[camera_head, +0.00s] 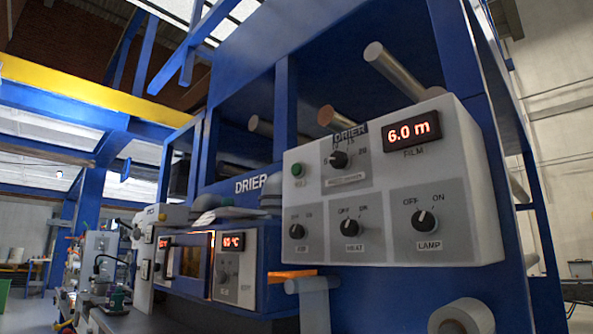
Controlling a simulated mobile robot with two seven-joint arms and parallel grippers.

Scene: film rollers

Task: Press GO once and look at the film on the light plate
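A pale grey control panel (395,190) fills the right middle of the head view. A small round green button (297,169) sits at its upper left; the label under it is too small to read. A red display (411,131) marked FILM reads 6.0 m. A grey band (314,303) hangs from a roller below the panel; I cannot tell whether it is film. A pale roll (465,318) shows at the bottom edge. I cannot make out a light plate. Neither of my grippers is in view.
The panel has a black dial (338,159) and a LAMP knob (425,222), its pointer towards OFF, plus a HEAT knob (349,228). A blue drier frame (350,60) with rollers stands behind. A lit drier window (195,260) and a 65 °C display (233,241) lie left.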

